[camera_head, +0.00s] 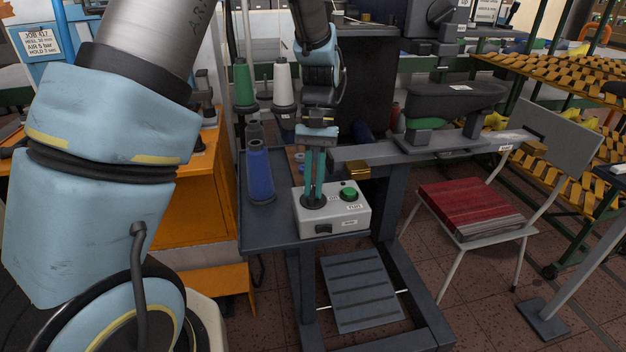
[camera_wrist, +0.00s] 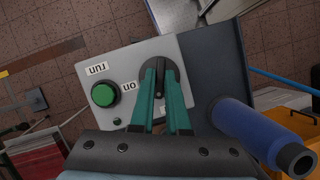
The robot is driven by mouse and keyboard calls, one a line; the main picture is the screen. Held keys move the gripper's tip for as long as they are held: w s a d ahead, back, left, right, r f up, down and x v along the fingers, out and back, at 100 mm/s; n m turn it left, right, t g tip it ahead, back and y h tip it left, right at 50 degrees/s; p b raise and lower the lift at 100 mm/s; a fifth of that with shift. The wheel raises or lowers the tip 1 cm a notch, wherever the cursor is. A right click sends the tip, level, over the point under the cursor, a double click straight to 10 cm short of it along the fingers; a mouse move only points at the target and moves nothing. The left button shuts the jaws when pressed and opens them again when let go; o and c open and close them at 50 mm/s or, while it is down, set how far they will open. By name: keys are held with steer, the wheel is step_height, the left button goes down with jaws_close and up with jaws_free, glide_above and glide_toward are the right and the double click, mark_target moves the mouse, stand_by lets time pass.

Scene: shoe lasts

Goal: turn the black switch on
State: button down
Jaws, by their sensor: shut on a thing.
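The black switch is a round dark rotary knob (camera_wrist: 159,78) on top of a light grey control box (camera_head: 345,220). It also shows as a dark disc under my fingertips in the head view (camera_head: 313,203). My gripper (camera_head: 315,194) points down with its teal fingers on either side of the knob, shut on it. The fingers hide part of the knob, so its exact pointer angle is hard to read. In the wrist view, the gripper (camera_wrist: 160,72) straddles the knob, with an "ON" label beside it towards the green button.
A green button (camera_head: 348,194) sits on the box right of the knob, and a dark rocker (camera_head: 323,229) is on its front. A blue thread cone (camera_head: 260,175) stands left on the grey table (camera_head: 262,238). A grey machine arm (camera_head: 430,147) extends behind and right.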

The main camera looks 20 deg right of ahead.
steer(key=m+t+y+p, duration=0.1)
steer(key=m, duration=0.2)
steer(key=shift+d+r+m, duration=0.1)
steer(key=shift+d+m, duration=0.05)
steer(key=shift+m, duration=0.25)
steer(key=m+t+p, duration=0.1)
steer(key=m, duration=0.2)
steer(key=shift+s+m+y, duration=0.1)
steer(key=shift+m+y, duration=0.2)
steer(key=shift+y, duration=0.1)
steer(key=m+t, duration=0.1)
steer(key=m, duration=0.2)
steer(key=m+t, duration=0.1)
steer(key=m, duration=0.2)
steer(key=shift+s+d+t+p, duration=0.1)
steer(key=shift+s+t+p, duration=0.05)
steer(key=shift+t+p, duration=0.2)
steer(key=c, duration=0.9)
jaws_free()
steer(key=b+v, duration=0.2)
steer(key=v, duration=0.8)
steer(key=shift+d+r, duration=0.25)
steer(key=shift+d, duration=0.05)
